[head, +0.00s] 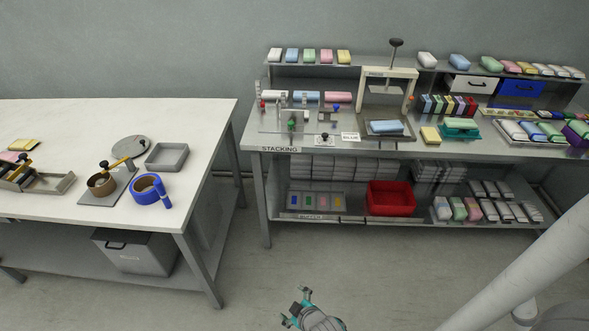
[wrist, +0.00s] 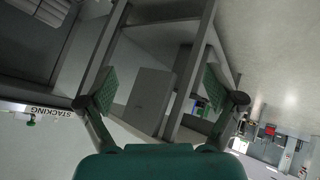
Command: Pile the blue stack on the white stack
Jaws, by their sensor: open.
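A larger white stack (head: 427,60) and blue stack (head: 460,61) stand further right on that shelf. Another blue stack (head: 386,127) lies on the plate of the press. I cannot tell which pair the task means. My gripper (head: 296,307) is low at the bottom centre, over the floor and well short of the bench. In the wrist view my gripper (wrist: 158,92) is open and empty.
The far bench (head: 440,148) bears a press (head: 387,90), a "STACKING" label (head: 280,149) and many coloured packs. A red bin (head: 391,198) is on its lower shelf. A white table (head: 60,125) with tape rolls stands left. The floor (head: 350,255) between is clear.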

